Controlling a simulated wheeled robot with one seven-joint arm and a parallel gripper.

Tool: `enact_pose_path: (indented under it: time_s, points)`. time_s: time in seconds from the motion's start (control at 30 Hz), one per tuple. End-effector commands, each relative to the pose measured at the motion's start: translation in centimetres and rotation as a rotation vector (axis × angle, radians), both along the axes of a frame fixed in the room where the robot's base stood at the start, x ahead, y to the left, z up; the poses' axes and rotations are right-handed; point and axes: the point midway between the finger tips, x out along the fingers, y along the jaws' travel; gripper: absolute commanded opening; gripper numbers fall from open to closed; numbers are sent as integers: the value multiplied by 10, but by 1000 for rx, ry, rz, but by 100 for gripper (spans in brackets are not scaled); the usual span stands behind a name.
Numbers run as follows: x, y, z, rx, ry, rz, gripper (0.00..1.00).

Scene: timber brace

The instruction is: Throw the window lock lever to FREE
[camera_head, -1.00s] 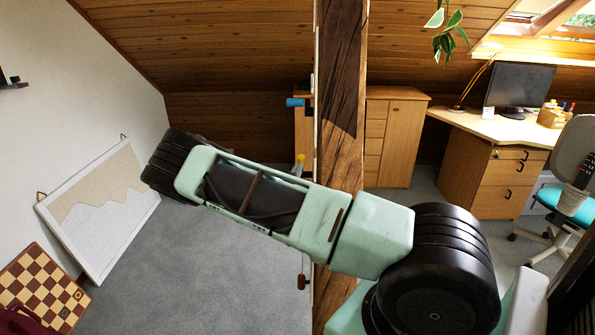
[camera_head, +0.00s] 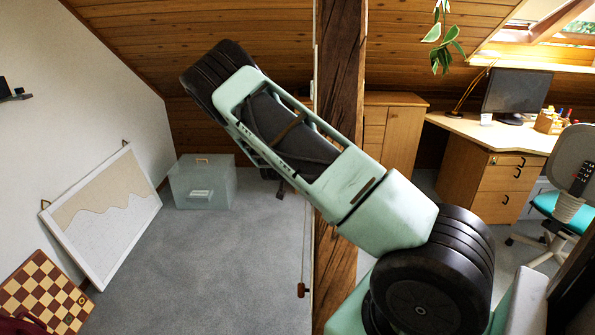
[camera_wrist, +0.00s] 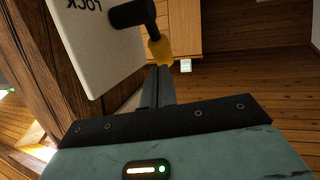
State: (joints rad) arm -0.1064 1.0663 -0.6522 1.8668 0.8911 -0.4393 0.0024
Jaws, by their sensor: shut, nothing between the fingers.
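In the wrist view a pale plate (camera_wrist: 98,42) on the timber post carries part of the word LOCK, upside down. A black lever (camera_wrist: 136,14) crosses the plate's edge and ends in a yellow tip (camera_wrist: 160,50). My gripper (camera_wrist: 159,72) is shut and empty, with its fingertips just below the yellow tip in the picture. I cannot tell whether they touch it. The word FREE is not visible. In the head view my arm covers the region of the lever and plate.
The timber post (camera_head: 339,100) stands upright behind my arm. A grey-green box (camera_head: 201,185) and a leaning framed board (camera_head: 103,215) are at the left. A wooden cabinet (camera_head: 403,135) and a desk (camera_head: 490,130) stand at the right.

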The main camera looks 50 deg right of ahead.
Motion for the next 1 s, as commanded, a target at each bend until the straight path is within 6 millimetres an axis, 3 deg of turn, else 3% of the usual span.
enact_pose_path:
  time_s: [0.4, 1.0]
  points:
    - [13, -15, -5, -3, -2, -1, 0]
    - [16, -20, -5, -3, -2, -1, 0]
